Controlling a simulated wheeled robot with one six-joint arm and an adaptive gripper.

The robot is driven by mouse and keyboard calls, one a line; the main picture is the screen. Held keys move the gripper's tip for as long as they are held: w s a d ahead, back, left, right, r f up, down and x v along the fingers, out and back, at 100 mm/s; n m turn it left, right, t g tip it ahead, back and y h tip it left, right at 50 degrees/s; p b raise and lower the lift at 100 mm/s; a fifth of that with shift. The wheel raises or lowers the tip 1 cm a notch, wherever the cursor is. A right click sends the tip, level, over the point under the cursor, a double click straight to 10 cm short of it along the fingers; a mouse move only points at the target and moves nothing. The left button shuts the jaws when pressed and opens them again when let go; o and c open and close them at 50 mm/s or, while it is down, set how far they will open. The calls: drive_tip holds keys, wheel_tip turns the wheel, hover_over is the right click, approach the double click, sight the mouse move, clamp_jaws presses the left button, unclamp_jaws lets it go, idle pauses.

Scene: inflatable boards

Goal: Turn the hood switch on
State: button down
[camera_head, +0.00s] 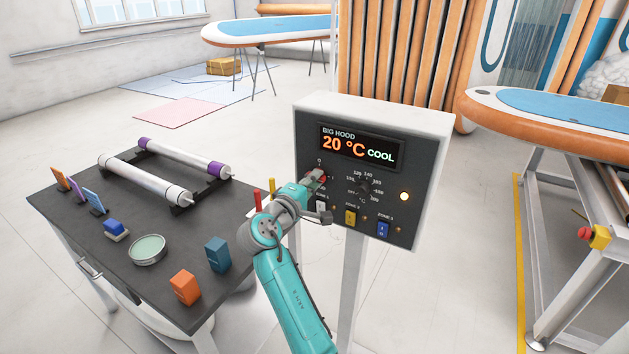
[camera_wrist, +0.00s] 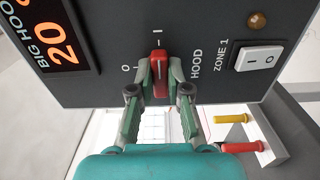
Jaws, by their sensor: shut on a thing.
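The hood switch is a red rotary knob (camera_wrist: 159,65) on the dark control panel, between an O mark and an I mark beside the word HOOD. In the wrist view its handle stands upright, in line with the I mark. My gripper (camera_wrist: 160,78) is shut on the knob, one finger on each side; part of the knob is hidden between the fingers. In the head view my gripper (camera_head: 316,181) is at the left part of the control box (camera_head: 425,150), largely covering the knob. The display (camera_head: 358,147) reads BIG HOOD, 20 °C, COOL.
A white zone 1 rocker (camera_wrist: 257,60) is close to the knob; yellow (camera_head: 350,217) and blue (camera_head: 383,229) rockers are farther right. A temperature dial (camera_head: 364,186) and a lit lamp (camera_head: 404,196) are on the panel. A dark table (camera_head: 105,235) with rollers and small items stands left.

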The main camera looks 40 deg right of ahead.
drive_tip(key=shift+d, duration=0.15)
drive_tip(key=c, duration=1.1)
unclamp_jaws()
drive_tip(key=shift+d, duration=0.1)
drive_tip(key=v, duration=1.2)
